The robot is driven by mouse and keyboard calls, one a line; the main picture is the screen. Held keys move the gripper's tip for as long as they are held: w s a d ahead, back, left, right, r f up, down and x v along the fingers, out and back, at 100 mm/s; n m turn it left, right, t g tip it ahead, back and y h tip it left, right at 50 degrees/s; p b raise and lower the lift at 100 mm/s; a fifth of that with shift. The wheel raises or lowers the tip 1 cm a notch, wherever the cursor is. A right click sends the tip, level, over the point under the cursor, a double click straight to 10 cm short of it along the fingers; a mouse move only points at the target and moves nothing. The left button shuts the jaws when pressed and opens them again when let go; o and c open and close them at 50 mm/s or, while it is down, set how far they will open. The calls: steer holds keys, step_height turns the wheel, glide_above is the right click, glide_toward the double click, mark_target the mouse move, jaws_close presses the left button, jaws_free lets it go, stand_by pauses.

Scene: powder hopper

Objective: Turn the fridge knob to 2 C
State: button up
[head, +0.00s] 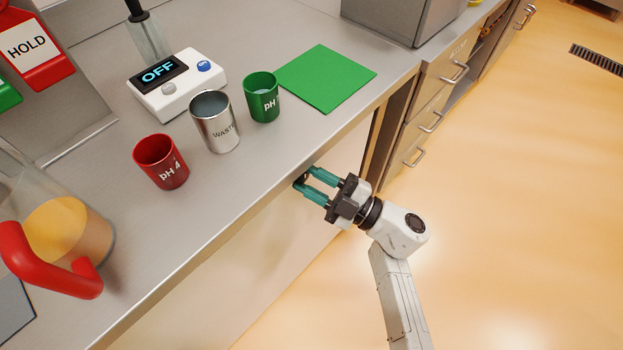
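My gripper (308,182) is just below the counter's front edge, at the pale under-counter front (235,268), which may be the fridge. Its two teal fingers are apart, pointing up-left toward that front. A small dark round thing (300,180) shows between the fingertips and may be the knob. I cannot tell whether the fingers press on it or only stand around it. No temperature marks or pointer can be read; the counter edge and the fingers hide most of that spot.
On the counter (262,165) stand a red pH cup (160,162), a steel waste cup (216,122), a green pH cup (262,98), a meter reading OFF (175,88) and a red-handled jug (65,235). Drawers (425,115) with handles are to the right. The floor is open.

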stand_by(0.4)
steer(key=o, duration=1.1)
steer(key=shift+c, duration=0.2)
steer(key=v, duration=1)
steer(key=shift+d, duration=0.35)
steer(key=shift+s+f, duration=0.1)
